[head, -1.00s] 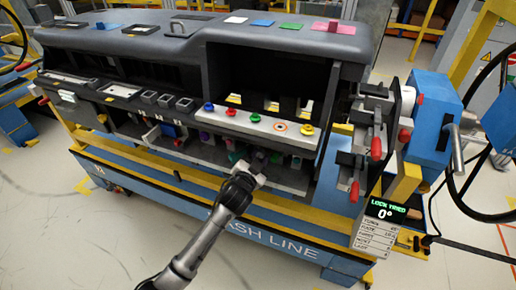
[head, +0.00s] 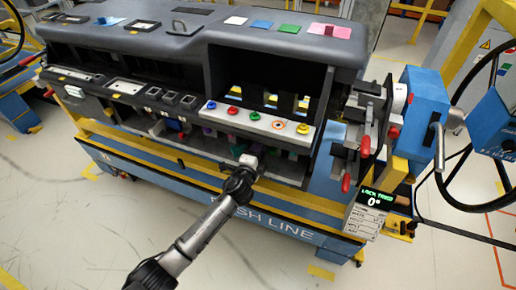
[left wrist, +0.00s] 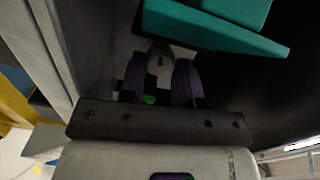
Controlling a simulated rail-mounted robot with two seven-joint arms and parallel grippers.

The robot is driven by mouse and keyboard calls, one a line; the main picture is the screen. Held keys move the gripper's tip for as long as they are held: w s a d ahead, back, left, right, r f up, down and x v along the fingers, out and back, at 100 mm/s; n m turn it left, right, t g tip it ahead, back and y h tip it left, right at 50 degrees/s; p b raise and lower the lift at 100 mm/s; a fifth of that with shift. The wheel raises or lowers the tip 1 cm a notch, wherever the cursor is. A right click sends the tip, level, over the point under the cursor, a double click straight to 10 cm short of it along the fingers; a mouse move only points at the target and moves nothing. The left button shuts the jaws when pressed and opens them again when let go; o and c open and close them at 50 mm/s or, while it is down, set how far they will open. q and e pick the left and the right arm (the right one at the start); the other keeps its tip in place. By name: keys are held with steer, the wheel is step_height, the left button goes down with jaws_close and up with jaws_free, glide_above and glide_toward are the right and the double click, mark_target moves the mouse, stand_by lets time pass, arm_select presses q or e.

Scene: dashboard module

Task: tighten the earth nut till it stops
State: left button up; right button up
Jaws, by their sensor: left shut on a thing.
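My left gripper (head: 250,161) reaches in under the front edge of the dashboard module (head: 210,45), below the row of coloured buttons. In the left wrist view its two dark fingers (left wrist: 158,78) are closed around a small pale grey piece with a red mark (left wrist: 160,60), which I take to be the earth nut. Its threads and seat are hidden, so I cannot tell how far down it sits. In the head view the nut is hidden behind the gripper. My right gripper is not in view.
A teal block (left wrist: 215,28) hangs close to the fingers in the left wrist view, with dark panel walls around. The button strip (head: 262,122) is above the gripper. Red-handled clamps (head: 364,146) and a display reading 0° (head: 374,199) stand at the right.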

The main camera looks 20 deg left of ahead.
arm_select(q)
steer(key=shift+m+p, duration=0.4)
steer(key=shift+m, duration=1.1)
steer(key=o, duration=0.7)
steer(key=shift+c, duration=0.2)
steer(key=shift+s+p, duration=0.3)
steer(key=shift+s, duration=0.2)
steer(key=s+p, duration=0.2)
steer(key=s, duration=1)
steer(key=shift+s, duration=0.4)
steer(key=shift+r, duration=0.1)
